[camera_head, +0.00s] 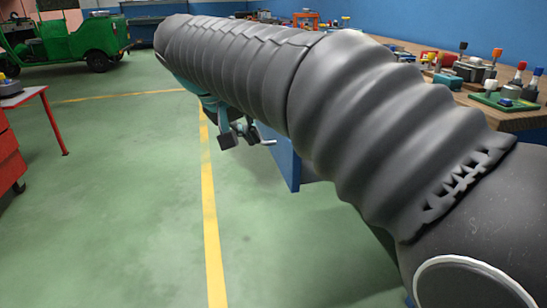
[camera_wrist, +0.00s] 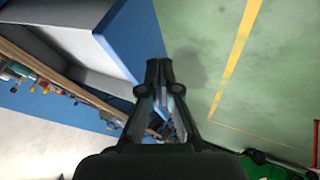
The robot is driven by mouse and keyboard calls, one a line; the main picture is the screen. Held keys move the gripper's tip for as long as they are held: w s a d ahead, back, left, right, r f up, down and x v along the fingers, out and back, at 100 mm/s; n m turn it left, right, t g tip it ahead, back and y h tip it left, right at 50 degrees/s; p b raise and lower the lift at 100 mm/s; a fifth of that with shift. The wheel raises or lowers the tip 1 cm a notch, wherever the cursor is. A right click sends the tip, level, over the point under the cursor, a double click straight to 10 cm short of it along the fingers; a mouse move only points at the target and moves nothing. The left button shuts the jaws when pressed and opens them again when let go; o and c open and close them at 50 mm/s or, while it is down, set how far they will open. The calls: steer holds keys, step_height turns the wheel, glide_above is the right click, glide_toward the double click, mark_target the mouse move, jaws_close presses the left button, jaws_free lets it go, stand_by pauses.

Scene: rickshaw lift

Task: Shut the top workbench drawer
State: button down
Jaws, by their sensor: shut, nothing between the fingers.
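My gripper (camera_wrist: 158,64) is shut and empty in the wrist view, its dark fingertips close together. Beside the fingertips, on their left, is a blue panel (camera_wrist: 128,38) that looks like the front of the pulled-out top drawer, with a pale grey surface (camera_wrist: 60,35) behind it. I cannot tell whether the fingers touch the panel. In the head view a blue panel (camera_head: 285,163) juts out below my arm, and my arm hides most of the drawer and bench front.
The wooden workbench (camera_head: 525,121) at right carries several tools and parts. A red cart (camera_head: 8,155) and red-legged table (camera_head: 50,120) stand at left. A green vehicle (camera_head: 65,40) is at the back left. Green floor with a yellow line (camera_head: 210,215) is clear.

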steer(key=a, duration=0.3)
steer(key=b, duration=0.2)
glide_toward(281, 161)
step_height(281, 161, down, 4)
steer(key=w, duration=0.2)
steer(key=shift+d, duration=0.8)
